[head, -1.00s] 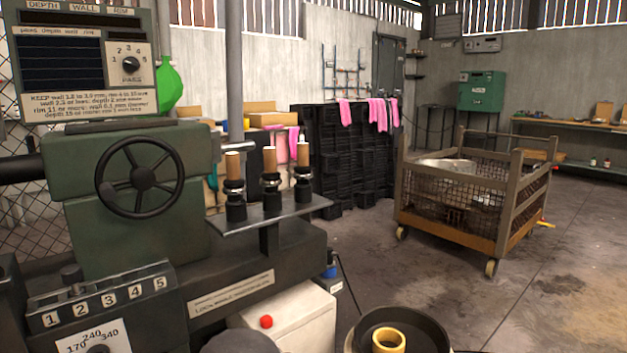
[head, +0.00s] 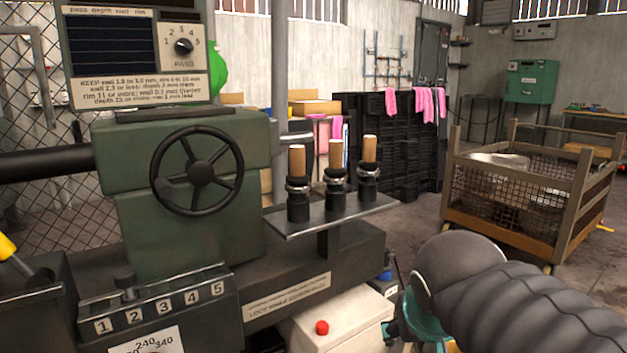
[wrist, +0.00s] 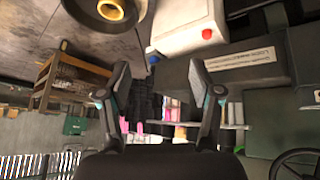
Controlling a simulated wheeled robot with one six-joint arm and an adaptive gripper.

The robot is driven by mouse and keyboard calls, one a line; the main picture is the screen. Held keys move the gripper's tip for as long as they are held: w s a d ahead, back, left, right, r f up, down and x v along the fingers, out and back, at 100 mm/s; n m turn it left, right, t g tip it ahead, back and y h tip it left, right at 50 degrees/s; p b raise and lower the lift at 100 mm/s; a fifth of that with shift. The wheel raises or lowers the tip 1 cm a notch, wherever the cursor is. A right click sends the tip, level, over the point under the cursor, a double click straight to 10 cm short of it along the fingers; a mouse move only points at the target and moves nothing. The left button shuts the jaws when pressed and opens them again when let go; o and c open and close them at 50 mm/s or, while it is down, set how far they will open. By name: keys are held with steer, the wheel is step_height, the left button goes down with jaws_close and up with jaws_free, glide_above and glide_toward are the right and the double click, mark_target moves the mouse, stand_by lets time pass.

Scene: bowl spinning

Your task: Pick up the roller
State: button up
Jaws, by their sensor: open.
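Three upright tools with wooden handles and black lower parts stand in a row on a metal shelf (head: 290,226) of the green machine: left (head: 298,185), middle (head: 336,175) and right (head: 369,165). I cannot tell which of them is the roller. My arm reaches in from the lower right of the head view, where my gripper is mostly hidden. In the wrist view my gripper (wrist: 160,82) is open, with its two fingers wide apart and nothing between them. It is apart from the tools, in front of and below the shelf.
The green machine (head: 180,200) has a black handwheel (head: 197,171). A white box with a red button (head: 322,327) stands below the shelf. A wire-mesh cart (head: 530,190) stands to the right. A yellow ring (wrist: 112,10) in a dark round container shows in the wrist view.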

steer(key=w+a+r+t+h, duration=0.1)
steer(key=w+a+r+t, duration=0.1)
steer(key=w+a+r, duration=0.35)
steer(key=w+a+r+t, duration=0.1)
steer(key=w+a+r, duration=0.2)
steer(key=w+r, duration=0.4)
steer(key=m+t, duration=0.2)
steer(key=t, duration=0.2)
glide_toward(295, 153)
steer(key=x, duration=0.2)
steer(key=p+x, duration=0.1)
steer(key=x, duration=0.2)
steer(key=shift+w+d+r, duration=0.1)
steer(key=shift+w+d, duration=0.1)
steer(key=shift+w, duration=0.15)
steer(key=shift+f+p+x, duration=0.15)
steer(key=shift+p+x, duration=0.15)
steer(key=shift+x, duration=1.25)
steer(key=shift+f+p+x, duration=0.1)
steer(key=shift+p+x, duration=0.2)
steer(key=shift+x, duration=1.3)
steer(key=shift+s+a, duration=0.1)
steer(key=shift+a, duration=0.05)
jaws_close()
